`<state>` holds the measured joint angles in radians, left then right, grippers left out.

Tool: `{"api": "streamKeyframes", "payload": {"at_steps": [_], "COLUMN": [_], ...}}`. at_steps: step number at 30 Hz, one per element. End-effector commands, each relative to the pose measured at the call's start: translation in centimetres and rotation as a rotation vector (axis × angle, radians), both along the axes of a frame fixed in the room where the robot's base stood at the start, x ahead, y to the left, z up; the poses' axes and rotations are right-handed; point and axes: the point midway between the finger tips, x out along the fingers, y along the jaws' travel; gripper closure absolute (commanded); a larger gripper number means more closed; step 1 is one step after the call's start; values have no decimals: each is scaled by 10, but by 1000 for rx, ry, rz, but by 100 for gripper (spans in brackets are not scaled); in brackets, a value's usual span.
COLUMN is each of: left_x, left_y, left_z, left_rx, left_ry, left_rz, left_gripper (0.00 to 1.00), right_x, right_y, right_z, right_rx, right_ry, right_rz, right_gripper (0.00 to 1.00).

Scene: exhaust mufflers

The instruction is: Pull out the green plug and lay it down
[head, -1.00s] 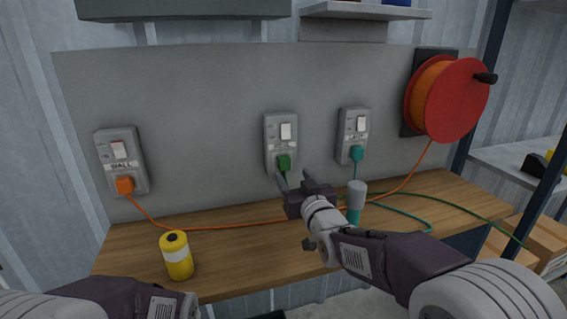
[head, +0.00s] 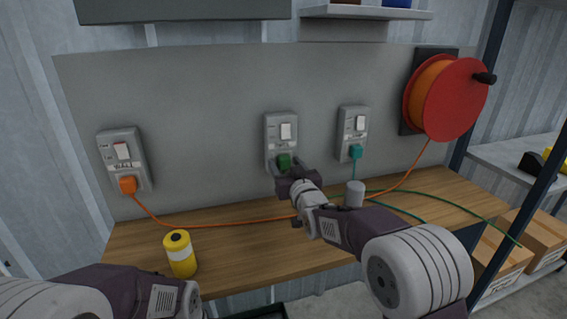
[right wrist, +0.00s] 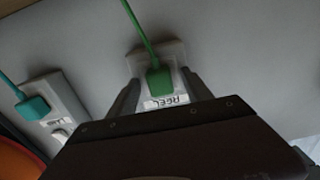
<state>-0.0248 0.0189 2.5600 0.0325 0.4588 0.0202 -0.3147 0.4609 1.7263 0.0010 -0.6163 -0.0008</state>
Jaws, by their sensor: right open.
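The green plug (head: 284,161) sits in the middle wall socket (head: 281,131), below its white switch. My right gripper (head: 284,167) is open right at the green plug, one finger on each side of it. In the right wrist view the green plug (right wrist: 160,81) lies between the two spread fingers (right wrist: 160,95), with its green cord leading away and a label reading REEL on the socket beside it. I cannot tell whether the fingers touch the plug. My left arm (head: 150,295) shows at the lower left; its gripper is not visible.
An orange plug (head: 128,185) is in the left socket and a teal plug (head: 355,152) in the right one. A yellow canister (head: 180,254) stands on the wooden bench (head: 225,262). A grey-topped bottle (head: 354,194) stands behind my right arm. Orange and green cords cross the bench.

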Motion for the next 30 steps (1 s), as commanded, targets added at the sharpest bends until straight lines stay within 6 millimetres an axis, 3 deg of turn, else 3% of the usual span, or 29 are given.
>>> {"api": "streamKeyframes", "payload": {"at_steps": [30], "left_x": [0], "left_y": [0], "left_z": [-5], "left_rx": [0], "left_ry": [0], "left_rz": [0], "left_gripper": [64], "right_x": [0], "right_y": [0], "right_z": [0], "right_rx": [0], "right_ry": [-1], "right_rz": [0], "right_gripper": [42]}}
